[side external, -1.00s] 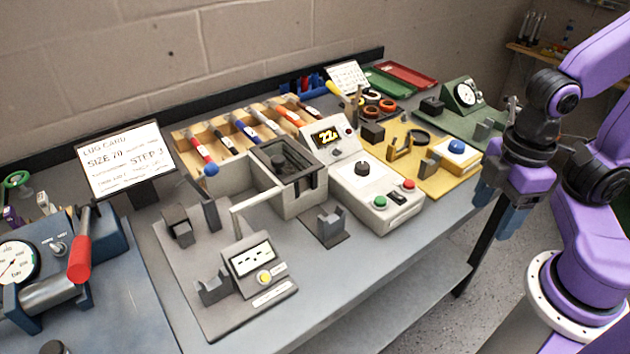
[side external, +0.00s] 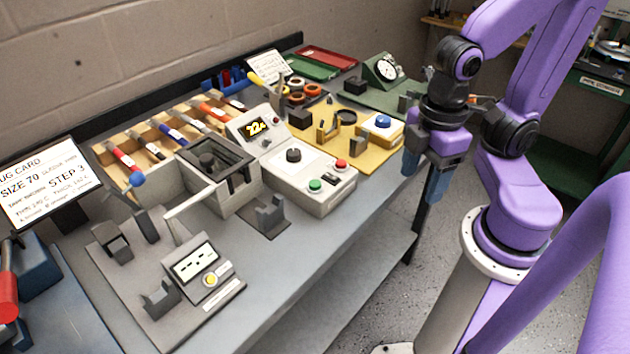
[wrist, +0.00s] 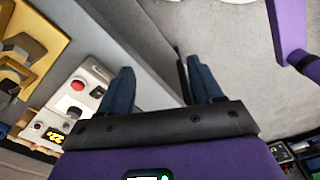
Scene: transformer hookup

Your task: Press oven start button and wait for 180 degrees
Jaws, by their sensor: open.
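The oven (side external: 218,180) is a grey open-topped box on the bench, with a display (side external: 257,129) in yellow digits reading about 22. Its pale control box (side external: 297,172) carries a black knob, a green button (side external: 316,185) and a red button (side external: 341,165). I cannot read which button is start. My gripper (side external: 424,178) hangs open and empty, pointing down, to the right of the control box near the bench's front edge.
A grey station with a yellow button (side external: 210,280) stands front left. Labelled tools lie in a wooden rack (side external: 106,157).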

